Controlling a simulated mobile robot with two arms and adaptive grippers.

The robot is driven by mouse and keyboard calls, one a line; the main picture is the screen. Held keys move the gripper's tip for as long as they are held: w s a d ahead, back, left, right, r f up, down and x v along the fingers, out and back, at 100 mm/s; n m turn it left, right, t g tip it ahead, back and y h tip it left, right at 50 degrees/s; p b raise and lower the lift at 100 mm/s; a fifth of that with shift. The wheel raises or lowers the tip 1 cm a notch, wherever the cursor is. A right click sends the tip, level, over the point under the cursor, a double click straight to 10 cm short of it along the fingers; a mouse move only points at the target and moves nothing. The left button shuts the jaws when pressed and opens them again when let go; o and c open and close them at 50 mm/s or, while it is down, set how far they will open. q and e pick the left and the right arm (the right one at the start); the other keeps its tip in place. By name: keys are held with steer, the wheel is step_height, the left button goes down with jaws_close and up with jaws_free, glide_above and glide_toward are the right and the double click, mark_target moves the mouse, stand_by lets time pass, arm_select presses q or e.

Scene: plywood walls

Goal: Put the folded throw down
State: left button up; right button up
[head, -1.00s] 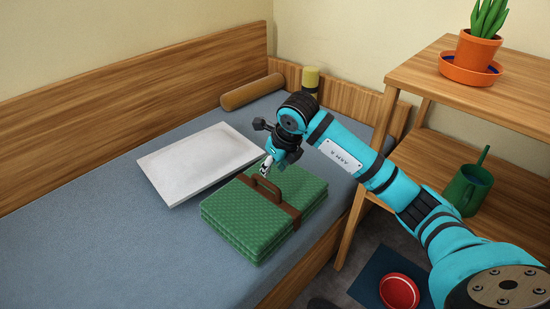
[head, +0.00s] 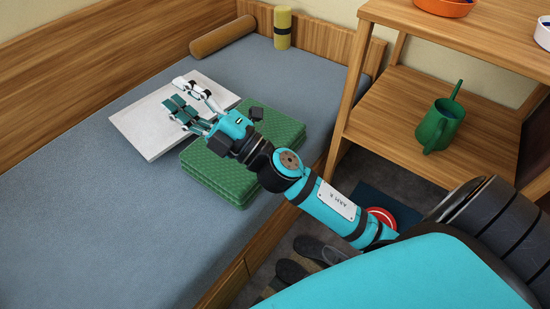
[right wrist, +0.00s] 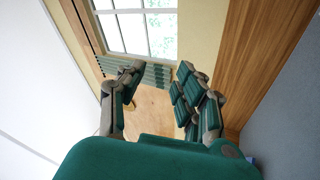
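The folded throw (head: 215,180), green and quilted, lies flat on the blue-grey bed (head: 80,200) beside a white flat panel. My right gripper (head: 192,97) is open and empty. In the head view its hand covers part of the throw and its fingers overlap the panel; the throw's brown strap and handle are hidden behind my arm. In the right wrist view the spread fingers (right wrist: 150,100) have nothing between them, and the throw does not show. My left gripper is not in view.
The white panel (head: 150,132) lies on the bed. A brown bolster (head: 222,38) and yellow roll (head: 282,28) are at the bed's end. Right of the bed stands a wooden shelf (head: 390,135) with a green watering can (head: 438,125). Shoes (head: 308,255) lie on the floor.

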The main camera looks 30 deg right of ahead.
steer(key=s+d+f+m+g+h, duration=0.2)
steer(key=d+f+m+h, duration=0.3)
steer(key=f+m+h, duration=0.15)
steer(key=s+d+f+m+g+h, duration=0.1)
steer(key=d+f+m+g+h, duration=0.1)
steer(key=d+f+m+h, duration=0.35)
steer(key=s+a+f+m+g+y, duration=0.1)
steer(key=s+f+m+g, duration=0.2)
steer(key=s+f, duration=0.4)
steer(key=s+a+f+m+g, duration=0.2)
steer(key=s+f+m+g, duration=0.1)
steer(key=s+f+g, duration=0.3)
step_height(320, 180, down, 4)
steer(key=shift+s+a+r+y, duration=0.1)
steer(key=shift+s+a+y, duration=0.25)
steer(key=shift+s, duration=0.9)
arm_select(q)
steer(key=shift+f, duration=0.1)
arm_select(e)
steer(key=shift+d, duration=0.1)
